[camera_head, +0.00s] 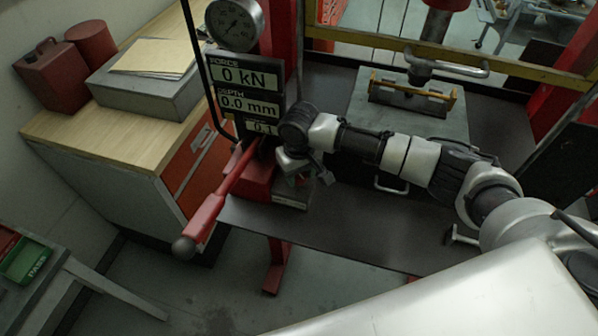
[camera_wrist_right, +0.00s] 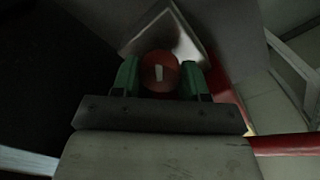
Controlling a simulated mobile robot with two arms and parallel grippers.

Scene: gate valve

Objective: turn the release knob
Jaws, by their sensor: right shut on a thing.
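In the head view my right gripper (camera_head: 301,180) is low at the red pump base, beside the display post. The knob is hidden there behind my wrist and fingers. My left gripper is not in view.
A red pump lever (camera_head: 212,207) with a ball end slants out just left of my right gripper. The display (camera_head: 246,90) reads 0 kN and 0.0 mm, under a round gauge (camera_head: 235,24). A press plate with a yellow-edged piece (camera_head: 412,96) stands behind my right arm.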

